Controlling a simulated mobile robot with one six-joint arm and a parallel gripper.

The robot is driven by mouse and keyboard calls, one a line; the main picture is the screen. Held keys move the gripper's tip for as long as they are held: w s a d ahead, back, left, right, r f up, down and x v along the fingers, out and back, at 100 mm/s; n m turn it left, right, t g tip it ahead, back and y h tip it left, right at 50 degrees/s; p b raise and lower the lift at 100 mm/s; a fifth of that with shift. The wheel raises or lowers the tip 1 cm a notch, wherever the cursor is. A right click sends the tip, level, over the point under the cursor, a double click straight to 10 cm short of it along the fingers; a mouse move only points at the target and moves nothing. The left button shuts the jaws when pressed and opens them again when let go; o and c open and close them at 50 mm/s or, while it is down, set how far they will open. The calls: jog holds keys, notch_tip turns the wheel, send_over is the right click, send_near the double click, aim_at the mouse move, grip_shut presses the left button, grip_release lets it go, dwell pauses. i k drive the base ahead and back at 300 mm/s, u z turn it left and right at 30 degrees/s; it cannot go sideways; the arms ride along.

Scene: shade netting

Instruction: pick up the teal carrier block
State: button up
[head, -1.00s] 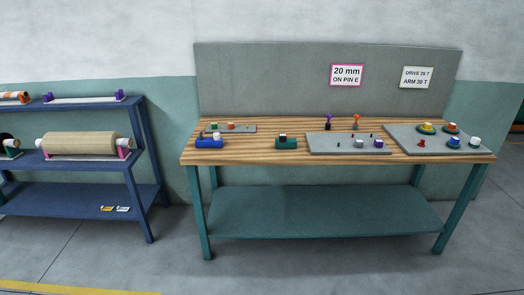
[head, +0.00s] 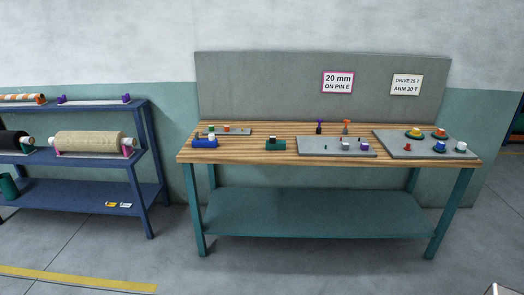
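The teal carrier block (head: 275,146) sits on the wooden workbench top (head: 235,155), left of centre. A small part with a white top and a dark band stands on it. A blue block (head: 204,142) with a white piece on it sits to its left, apart from it. The bench is some distance ahead of me.
A grey plate with pins (head: 320,149) lies right of the teal block, and another grey plate (head: 400,151) with coloured knobs lies further right. A blue shelf rack (head: 145,170) with rolls stands left. The floor before the bench (head: 290,270) is clear.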

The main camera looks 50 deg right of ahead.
aim_at(280, 145)
jog(key=z, duration=0.1)
jog(key=i, duration=1.8)
jog(key=z, duration=0.95)
jog(key=i, duration=0.5)
jog(key=z, duration=0.25)
